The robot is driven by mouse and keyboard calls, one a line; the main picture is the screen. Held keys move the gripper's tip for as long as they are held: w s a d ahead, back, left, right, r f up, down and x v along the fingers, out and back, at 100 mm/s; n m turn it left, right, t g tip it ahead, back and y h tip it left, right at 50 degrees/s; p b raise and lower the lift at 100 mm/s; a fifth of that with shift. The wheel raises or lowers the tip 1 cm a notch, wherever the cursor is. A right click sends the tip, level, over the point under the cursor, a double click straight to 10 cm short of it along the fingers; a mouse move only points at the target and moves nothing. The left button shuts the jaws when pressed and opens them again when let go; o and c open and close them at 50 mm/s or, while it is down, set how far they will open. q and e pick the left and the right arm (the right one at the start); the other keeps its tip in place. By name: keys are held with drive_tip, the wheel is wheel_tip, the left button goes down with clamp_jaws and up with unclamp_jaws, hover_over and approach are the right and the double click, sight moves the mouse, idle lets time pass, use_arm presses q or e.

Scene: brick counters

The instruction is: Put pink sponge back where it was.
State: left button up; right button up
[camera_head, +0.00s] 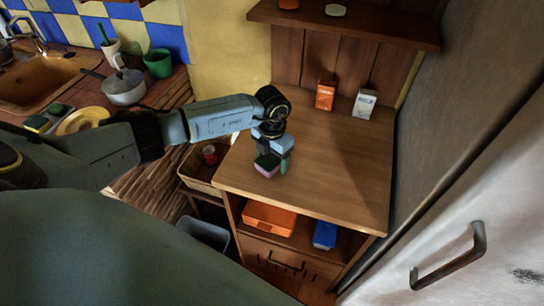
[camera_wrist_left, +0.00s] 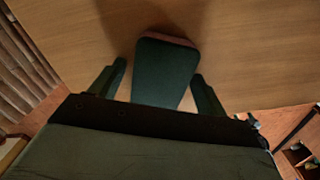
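The pink sponge (camera_head: 266,171), with a dark green top, is at the left front part of the wooden counter (camera_head: 335,170). In the left wrist view the sponge (camera_wrist_left: 165,72) stands between the two fingers, green face toward the camera, with a pink strip at its far edge. My left gripper (camera_head: 273,163) is at the sponge from above. In the wrist view its fingers (camera_wrist_left: 158,85) are apart, with gaps beside the sponge, so it looks open around it. Whether the sponge touches the counter is hard to tell. My right gripper is not in view.
An orange box (camera_head: 325,95) and a white box (camera_head: 364,103) stand at the counter's back. A shelf below holds an orange container (camera_head: 269,218) and a blue item (camera_head: 325,235). A sink (camera_head: 45,82), pot (camera_head: 124,87) and yellow plate (camera_head: 82,121) are left. The counter's right side is clear.

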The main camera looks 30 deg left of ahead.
sight(272, 157)
use_arm(q)
drive_tip(key=shift+r, duration=0.2)
wheel_tip(272, 157, up, 12)
idle(0.4)
idle(0.4)
